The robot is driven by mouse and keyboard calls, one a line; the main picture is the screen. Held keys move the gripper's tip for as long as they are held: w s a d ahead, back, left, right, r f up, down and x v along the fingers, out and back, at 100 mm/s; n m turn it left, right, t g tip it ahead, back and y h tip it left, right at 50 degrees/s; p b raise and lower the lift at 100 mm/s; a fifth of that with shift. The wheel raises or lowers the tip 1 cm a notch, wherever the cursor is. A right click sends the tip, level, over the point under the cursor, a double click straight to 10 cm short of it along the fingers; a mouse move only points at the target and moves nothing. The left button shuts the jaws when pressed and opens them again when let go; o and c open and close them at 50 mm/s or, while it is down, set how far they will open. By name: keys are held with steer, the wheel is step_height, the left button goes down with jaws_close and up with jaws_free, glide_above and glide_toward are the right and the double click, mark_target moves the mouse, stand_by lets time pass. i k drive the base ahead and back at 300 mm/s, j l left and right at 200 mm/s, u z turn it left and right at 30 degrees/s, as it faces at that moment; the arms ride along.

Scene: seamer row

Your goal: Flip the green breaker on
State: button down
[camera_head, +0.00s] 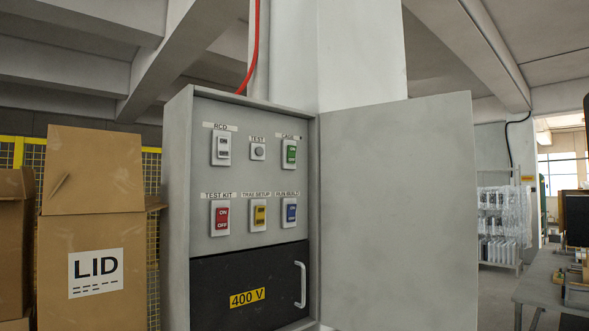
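The green breaker (291,154) is at the upper right of the panel in a grey electrical cabinet (178,200), under a small label. Its lever position is too small to tell. The cabinet door (398,210) stands open to the right. In the same panel are a grey RCD switch (222,149), a round test button (258,151), a red breaker (222,218), a yellow breaker (259,215) and a blue breaker (290,212). My gripper is not in view.
A black 400 V cover (215,290) with a pale handle (300,285) fills the cabinet's lower part. Cardboard boxes, one marked LID (95,225), stand close on the left. A workbench (545,280) is at the far right. The space before the panel looks clear.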

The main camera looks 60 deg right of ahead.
mark_target(291, 153)
steer(key=z, duration=1.05)
